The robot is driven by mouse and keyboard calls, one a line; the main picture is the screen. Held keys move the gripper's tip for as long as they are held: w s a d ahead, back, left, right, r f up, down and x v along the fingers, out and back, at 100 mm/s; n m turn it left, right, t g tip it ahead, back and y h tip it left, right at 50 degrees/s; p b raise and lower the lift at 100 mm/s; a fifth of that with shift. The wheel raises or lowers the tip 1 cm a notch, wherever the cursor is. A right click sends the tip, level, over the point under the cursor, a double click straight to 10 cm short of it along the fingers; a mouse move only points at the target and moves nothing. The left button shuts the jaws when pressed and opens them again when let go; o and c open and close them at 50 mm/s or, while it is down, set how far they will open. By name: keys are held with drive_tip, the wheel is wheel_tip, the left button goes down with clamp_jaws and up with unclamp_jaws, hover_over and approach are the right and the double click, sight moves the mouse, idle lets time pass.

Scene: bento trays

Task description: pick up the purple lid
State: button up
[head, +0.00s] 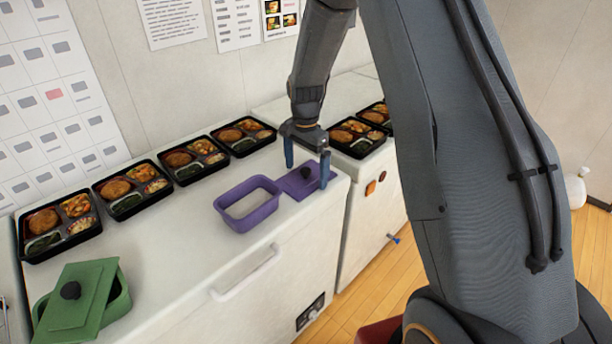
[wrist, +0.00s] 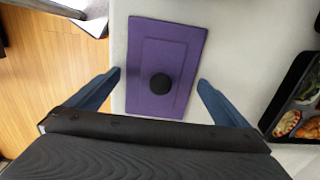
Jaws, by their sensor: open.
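The purple lid (head: 296,187) lies flat on the white counter, right of the purple container (head: 231,208). It is a flat rectangle with a round black knob (head: 305,172). The lid (wrist: 174,49) and its knob (wrist: 160,83) also show in the wrist view. My gripper (head: 307,173) is above the lid with its blue fingers pointing down. In the wrist view the gripper (wrist: 159,80) is open, one finger to each side of the knob, and nothing is held. The purple container is uncovered and looks empty.
Several filled black bento trays (head: 130,189) line the back of the counter. More trays (head: 355,138) stand beyond the gripper. A green box with a tilted green lid (head: 75,312) is at the front left. The counter (head: 185,262) is clear in front of the purple container.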

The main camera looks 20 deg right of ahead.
drive_tip(key=shift+f, duration=0.2)
drive_tip(key=c, duration=0.8)
drive_tip(key=shift+c, duration=0.2)
drive_tip(key=shift+r, duration=0.15)
